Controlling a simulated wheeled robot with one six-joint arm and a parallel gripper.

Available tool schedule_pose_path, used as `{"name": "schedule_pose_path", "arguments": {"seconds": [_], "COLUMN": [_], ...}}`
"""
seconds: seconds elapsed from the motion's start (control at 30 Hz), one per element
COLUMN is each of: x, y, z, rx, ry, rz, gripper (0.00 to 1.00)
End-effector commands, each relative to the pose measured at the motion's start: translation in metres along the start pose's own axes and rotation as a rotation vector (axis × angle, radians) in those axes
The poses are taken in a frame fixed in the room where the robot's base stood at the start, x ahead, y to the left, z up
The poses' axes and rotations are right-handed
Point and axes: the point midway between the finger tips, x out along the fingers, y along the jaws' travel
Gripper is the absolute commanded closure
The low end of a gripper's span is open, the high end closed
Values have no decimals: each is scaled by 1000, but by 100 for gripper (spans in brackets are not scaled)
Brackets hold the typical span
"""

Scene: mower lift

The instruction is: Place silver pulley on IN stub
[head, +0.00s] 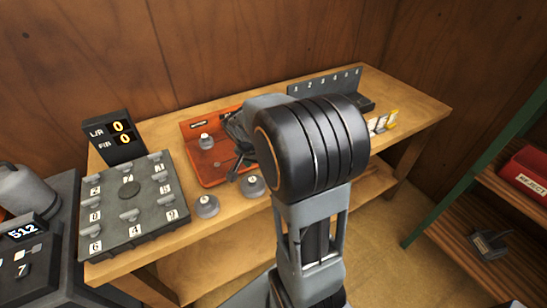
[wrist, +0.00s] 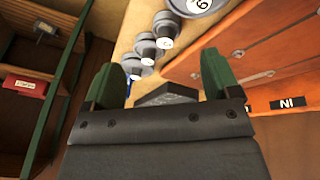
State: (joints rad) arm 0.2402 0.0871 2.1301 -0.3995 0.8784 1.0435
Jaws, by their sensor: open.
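The orange-red board (head: 208,172) stands on the bench, partly hidden by my arm in the head view. A grey pulley-like piece (head: 205,141) shows on its left part. A black IN label (wrist: 287,103) shows upside down on the board in the wrist view; the IN stub itself I cannot make out for certain. Grey numbered pulleys stand at the bench front (head: 207,205) and beside it (head: 252,185). Which is the silver pulley, I cannot tell. My gripper (wrist: 160,78) is open, its green fingers apart with nothing held. In the head view it is over the board, mostly hidden.
A grey numbered plate (head: 130,212) with several pegs and a display (head: 110,135) stand at the left. A grey numbered rack (head: 325,82) stands at the back. A shelf with a red reject bin (head: 527,175) is at the right. The bench's right end is mostly clear.

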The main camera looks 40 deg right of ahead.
Motion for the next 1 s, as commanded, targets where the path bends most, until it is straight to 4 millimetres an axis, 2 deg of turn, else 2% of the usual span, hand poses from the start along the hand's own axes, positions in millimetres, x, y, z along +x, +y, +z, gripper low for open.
{"name": "schedule_pose_path", "arguments": {"seconds": [0.1,0.33,0.47,0.73,1.0], "x": [-5,-3,14,60,79], "y": [-1,-3,-2,-1,-1], "z": [-19,-30,-32,-36,-37], "rx": [199,418,455,459,456], "ry": [40,76,78,78,80], "rz": [11,5,6,5,2], "gripper": [18,18,18,18,18]}}
